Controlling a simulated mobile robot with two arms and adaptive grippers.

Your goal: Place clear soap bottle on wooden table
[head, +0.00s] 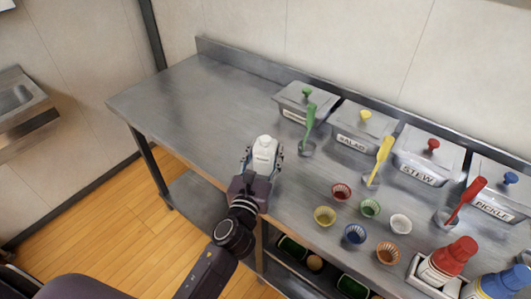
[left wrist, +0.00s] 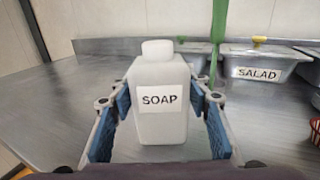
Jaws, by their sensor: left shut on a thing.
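The soap bottle (head: 264,155) is whitish, with a white cap and a SOAP label. It stands upright between the fingers of my left gripper (head: 262,165), over the metal table (head: 180,95). In the left wrist view the bottle (left wrist: 160,100) is in the middle, with the blue finger pads (left wrist: 165,120) on both sides of it. My left gripper is shut on the bottle. I cannot tell whether its base touches the table. The table in view has a grey metal top, not a wooden one. My right gripper is not in view.
Lidded metal bins, including the SALAD bin (head: 358,130) and STEW bin (head: 428,160), line the back. Upright ladles, including a green one (head: 309,128), stand before them. Several small colored cups, including a red one (head: 341,191), lie right of the bottle. The table's left part is clear.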

